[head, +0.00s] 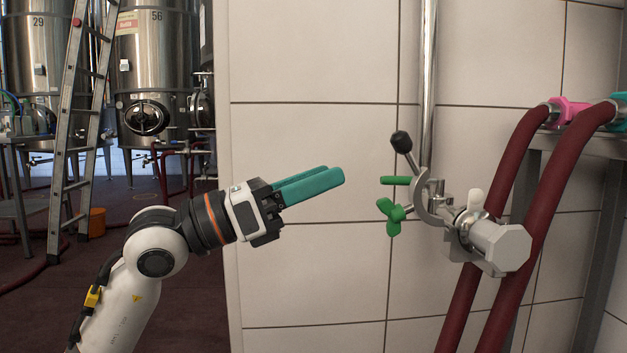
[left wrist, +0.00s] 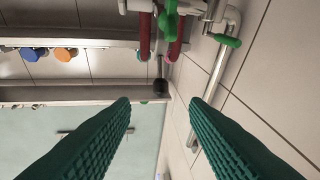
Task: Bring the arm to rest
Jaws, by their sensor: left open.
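My left gripper (head: 340,176) is in the middle of the head view, with teal fingers pointing right. It is empty and stands apart from the pipe fitting to its right. In the left wrist view its two ribbed green fingers (left wrist: 160,115) are spread wide with nothing between them. My left arm comes in from the lower left. My right gripper is not in view.
A metal pipe (head: 428,90) with a valve, a green handle (head: 395,215) and a black knob (head: 401,142) stands by the tiled wall (head: 315,90). Dark red hoses (head: 545,200) hang at the right. A ladder (head: 75,120) and steel tanks (head: 150,60) stand at the back left.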

